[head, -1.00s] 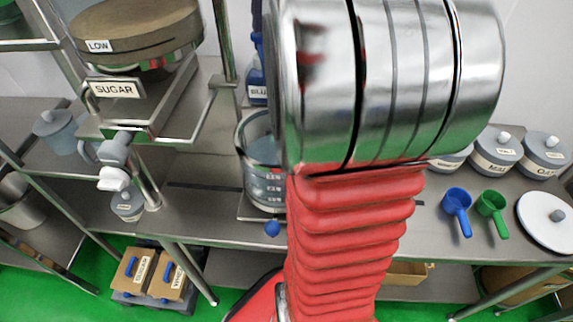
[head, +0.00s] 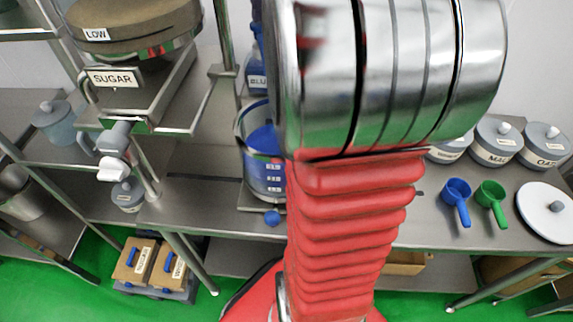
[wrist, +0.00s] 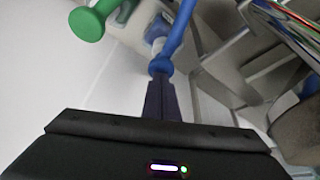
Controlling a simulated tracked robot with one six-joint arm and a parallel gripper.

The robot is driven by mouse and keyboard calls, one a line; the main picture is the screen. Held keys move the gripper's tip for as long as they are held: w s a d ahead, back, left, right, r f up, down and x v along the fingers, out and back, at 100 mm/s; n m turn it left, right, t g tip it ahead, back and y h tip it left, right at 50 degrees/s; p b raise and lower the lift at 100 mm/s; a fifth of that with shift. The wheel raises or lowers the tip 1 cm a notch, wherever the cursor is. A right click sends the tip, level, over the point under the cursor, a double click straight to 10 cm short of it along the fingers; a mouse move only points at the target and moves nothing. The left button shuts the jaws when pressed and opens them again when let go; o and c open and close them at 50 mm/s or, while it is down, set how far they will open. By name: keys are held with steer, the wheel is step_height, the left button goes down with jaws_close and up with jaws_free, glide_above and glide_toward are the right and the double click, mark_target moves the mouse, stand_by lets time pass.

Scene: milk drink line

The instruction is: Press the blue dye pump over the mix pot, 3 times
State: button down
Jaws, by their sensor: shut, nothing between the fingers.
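The blue dye pump shows in the head view as a bottle with a partly hidden label (head: 257,81), mostly behind my arm. In the wrist view its blue pump head (wrist: 160,65) is right at the tips of my gripper (wrist: 161,82), which is shut and empty. The tips look to be touching the blue head or very close to it. The clear mix pot (head: 262,180) stands on the counter, partly hidden by my arm, with blue contents inside. My gripper is hidden in the head view.
A green pump head (wrist: 87,25) is left of the blue one in the wrist view. The sugar hopper (head: 135,40) is at the left. Lidded jars (head: 497,143), a blue scoop (head: 456,200), a green scoop (head: 491,200) and a white lid (head: 548,215) are at the right.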

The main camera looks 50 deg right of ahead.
steer(key=shift+r, duration=0.5)
stand_by(0.3)
steer(key=shift+f, duration=1.1)
steer(key=shift+r, duration=1.1)
